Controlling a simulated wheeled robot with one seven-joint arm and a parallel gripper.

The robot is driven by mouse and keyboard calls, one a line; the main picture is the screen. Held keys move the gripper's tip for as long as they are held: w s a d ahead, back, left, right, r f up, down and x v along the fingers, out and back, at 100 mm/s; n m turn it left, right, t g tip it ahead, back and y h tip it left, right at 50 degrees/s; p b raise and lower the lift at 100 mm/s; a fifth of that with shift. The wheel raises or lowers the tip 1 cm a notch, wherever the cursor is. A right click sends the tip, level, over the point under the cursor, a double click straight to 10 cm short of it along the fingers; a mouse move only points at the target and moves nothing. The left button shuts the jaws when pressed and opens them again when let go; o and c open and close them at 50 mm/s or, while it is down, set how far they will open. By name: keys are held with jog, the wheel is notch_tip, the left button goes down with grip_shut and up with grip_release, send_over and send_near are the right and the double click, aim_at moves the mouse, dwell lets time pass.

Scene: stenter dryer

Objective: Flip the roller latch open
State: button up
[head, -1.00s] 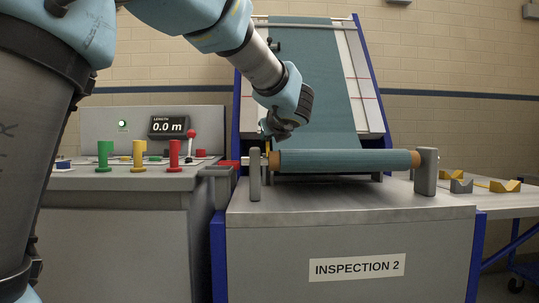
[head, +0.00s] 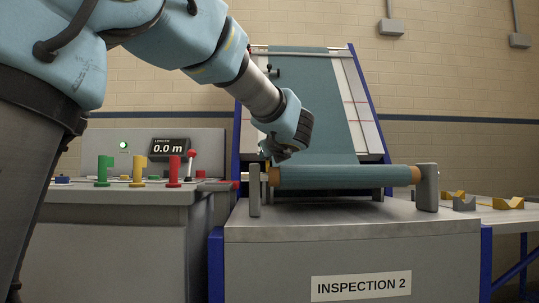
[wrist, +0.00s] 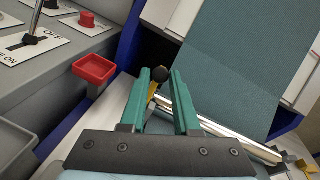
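The roller latch shows in the wrist view as a yellow lever (wrist: 153,91) with a black ball knob (wrist: 160,74). It stands between the two green fingers of my gripper (wrist: 161,82). The fingers are apart, with a gap visible around the lever; I cannot tell whether either touches it. In the head view my gripper (head: 269,155) is low over the left end of the teal fabric roller (head: 345,177). The roller lies across two grey end posts. The latch is mostly hidden there behind my gripper and the left post (head: 254,190).
A control console (head: 120,232) with green, yellow and red knobs, a lever and a 0.0 m display stands at left. A red square cup (wrist: 93,70) sits beside my gripper. The sloped fabric board (head: 310,100) rises behind. The inspection table's front top (head: 340,212) is clear.

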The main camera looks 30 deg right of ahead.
jog(key=o, duration=0.4)
jog(key=shift+s, duration=0.1)
jog(key=p+v, duration=0.1)
jog(key=v, duration=0.9)
jog(key=shift+s+a+r, duration=0.1)
jog(key=shift+s+r, duration=0.05)
jog(key=shift+s, duration=0.15)
